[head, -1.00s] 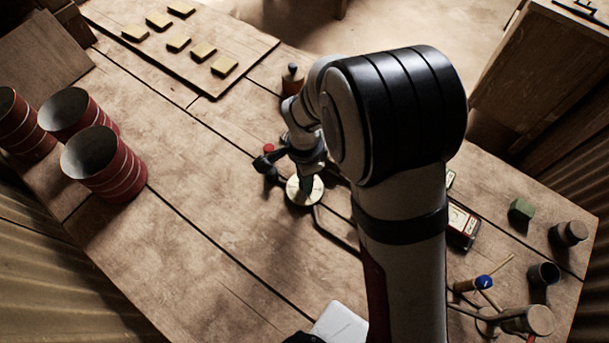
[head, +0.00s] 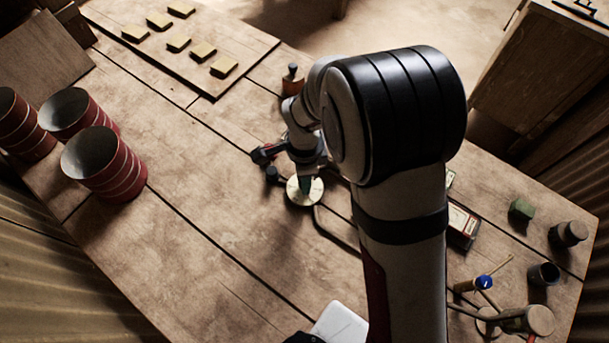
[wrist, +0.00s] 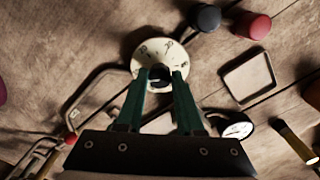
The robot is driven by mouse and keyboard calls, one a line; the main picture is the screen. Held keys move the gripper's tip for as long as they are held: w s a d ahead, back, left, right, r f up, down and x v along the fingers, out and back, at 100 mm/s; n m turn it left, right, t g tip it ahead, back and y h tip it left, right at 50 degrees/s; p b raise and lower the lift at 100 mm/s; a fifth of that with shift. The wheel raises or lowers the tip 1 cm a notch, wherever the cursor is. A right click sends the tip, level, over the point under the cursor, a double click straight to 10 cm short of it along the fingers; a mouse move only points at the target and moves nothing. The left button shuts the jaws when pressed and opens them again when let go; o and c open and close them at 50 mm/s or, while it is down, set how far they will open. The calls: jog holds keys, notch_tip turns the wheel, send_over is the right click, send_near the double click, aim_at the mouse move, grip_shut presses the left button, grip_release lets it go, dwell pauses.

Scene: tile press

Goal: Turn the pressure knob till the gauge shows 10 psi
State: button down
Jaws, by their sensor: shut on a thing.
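The pressure knob is a black cap (wrist: 160,74) at the middle of a cream dial plate (wrist: 150,50) with dark marks. The plate also shows in the head view (head: 304,190), below my wrist. My gripper (wrist: 161,77) has teal fingers that come down from above and are closed on the black cap, one on each side. The fingers hide the near part of the plate. A round gauge (wrist: 238,130) with a white face and dark rim lies to the right of the fingers in the wrist view. Its needle and figures are too small to read.
A dark round button (wrist: 207,17) and a red one (wrist: 252,25) stand close to the knob. A square frame (wrist: 249,76) lies right of it. Red cans (head: 103,165) stand left, and tan tiles (head: 178,44) lie on a board. Bare table lies between.

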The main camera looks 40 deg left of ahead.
jog(key=c, duration=0.5)
grip_release()
jog(key=shift+c, duration=0.2)
notch_tip(320, 180, up, 16)
jog(key=s+d+r+n, duration=0.1)
jog(key=d+r, duration=0.1)
jog(key=d, duration=0.7)
jog(key=d+r, duration=0.2)
jog(key=d, duration=0.7)
jog(key=s+d+f+n+y, duration=0.1)
jog(key=s+d+f+n, duration=0.1)
jog(key=s+d, duration=0.6)
jog(key=shift+s+d+y, duration=0.35)
jog(key=shift+s+y, duration=0.05)
jog(key=shift+s, duration=0.4)
